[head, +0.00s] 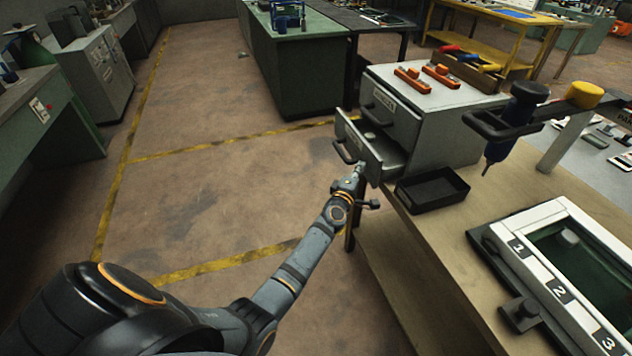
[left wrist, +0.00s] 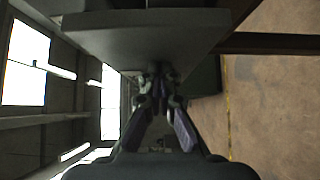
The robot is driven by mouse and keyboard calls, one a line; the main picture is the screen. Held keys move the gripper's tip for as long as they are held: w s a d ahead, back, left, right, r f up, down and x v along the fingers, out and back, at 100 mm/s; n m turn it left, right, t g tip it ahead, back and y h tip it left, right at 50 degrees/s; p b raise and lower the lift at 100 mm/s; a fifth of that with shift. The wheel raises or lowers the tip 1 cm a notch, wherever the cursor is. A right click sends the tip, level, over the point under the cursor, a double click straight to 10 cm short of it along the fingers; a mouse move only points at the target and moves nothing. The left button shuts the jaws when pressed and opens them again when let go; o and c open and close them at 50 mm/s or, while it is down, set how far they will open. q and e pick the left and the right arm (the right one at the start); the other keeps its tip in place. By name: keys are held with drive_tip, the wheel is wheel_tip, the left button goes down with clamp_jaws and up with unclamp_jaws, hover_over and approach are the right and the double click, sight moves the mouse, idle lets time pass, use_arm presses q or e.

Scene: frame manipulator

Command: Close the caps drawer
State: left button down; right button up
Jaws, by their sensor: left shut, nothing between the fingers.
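A grey two-drawer cabinet (head: 455,120) stands at the back of the workbench. Its lower drawer (head: 359,147) is pulled out, with its dark handle (head: 346,153) at the front and a small pale item inside. The upper drawer (head: 390,113) is shut; I cannot read the lower drawer's label. My left gripper (head: 361,168) is shut and empty, by the right end of the open drawer's front. In the left wrist view my left fingertips (left wrist: 158,74) come together just below a grey drawer-like panel (left wrist: 145,38); contact is unclear. My right gripper is not in view.
A black tray (head: 433,190) sits in front of the cabinet. Orange-handled pieces (head: 412,80) lie on the cabinet top. A blue screwdriver (head: 512,125) hangs in a holder at the right. A white numbered frame (head: 555,265) lies on the bench. Floor left of the bench is clear.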

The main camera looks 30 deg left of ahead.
sight(373, 166)
use_arm(q)
drive_tip(key=shift+w+d+b, duration=0.5)
drive_tip(key=shift+w+d, duration=1.15)
drive_tip(key=shift+w, duration=0.3)
drive_tip(key=shift+s+a+f, duration=0.1)
